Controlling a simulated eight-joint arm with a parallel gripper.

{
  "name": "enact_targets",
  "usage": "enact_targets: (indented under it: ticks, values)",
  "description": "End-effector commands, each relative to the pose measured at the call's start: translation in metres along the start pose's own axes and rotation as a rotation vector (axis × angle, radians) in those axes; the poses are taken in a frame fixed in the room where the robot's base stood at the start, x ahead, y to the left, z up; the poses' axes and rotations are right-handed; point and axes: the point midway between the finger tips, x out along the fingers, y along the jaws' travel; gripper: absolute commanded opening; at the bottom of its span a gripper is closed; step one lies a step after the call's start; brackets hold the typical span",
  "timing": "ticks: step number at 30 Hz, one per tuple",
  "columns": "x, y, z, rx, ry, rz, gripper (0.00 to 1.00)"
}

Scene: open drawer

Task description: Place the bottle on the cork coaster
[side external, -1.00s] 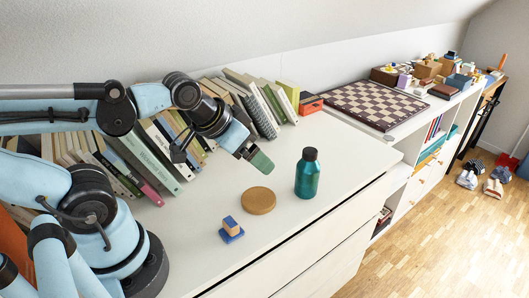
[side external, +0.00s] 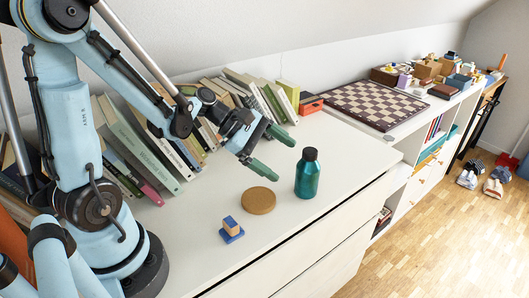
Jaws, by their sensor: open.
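A teal bottle (side external: 307,176) with a black cap stands upright on the white cabinet top. The round cork coaster (side external: 258,200) lies flat to its left and a little nearer the camera, with nothing on it. My gripper (side external: 275,153) is open and empty, its two green-tipped fingers spread apart. It is in the air to the left of the bottle and behind the coaster, with the fingers pointing right towards the bottle. It does not appear to touch either.
A small blue and wooden block stack (side external: 231,229) stands left of the coaster. Books (side external: 259,105) line the wall behind my gripper. A chessboard (side external: 375,104) lies at the back right. The cabinet top right of the bottle is clear, up to its front edge.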

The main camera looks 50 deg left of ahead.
Motion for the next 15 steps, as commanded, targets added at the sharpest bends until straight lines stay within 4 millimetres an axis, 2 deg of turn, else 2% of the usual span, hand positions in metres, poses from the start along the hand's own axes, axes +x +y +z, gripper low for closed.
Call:
enact_targets:
  ticks: [3,6,11,15]
  values:
    - [0.0,0.007,-0.009,-0.224,-0.104,0.028,0.9]
    - [-0.002,0.01,-0.014,-0.363,-0.177,0.035,0.9]
    - [-0.004,0.012,-0.016,-0.476,-0.242,0.036,0.9]
    - [0.006,0.013,-0.014,-0.492,-0.251,0.033,0.9]
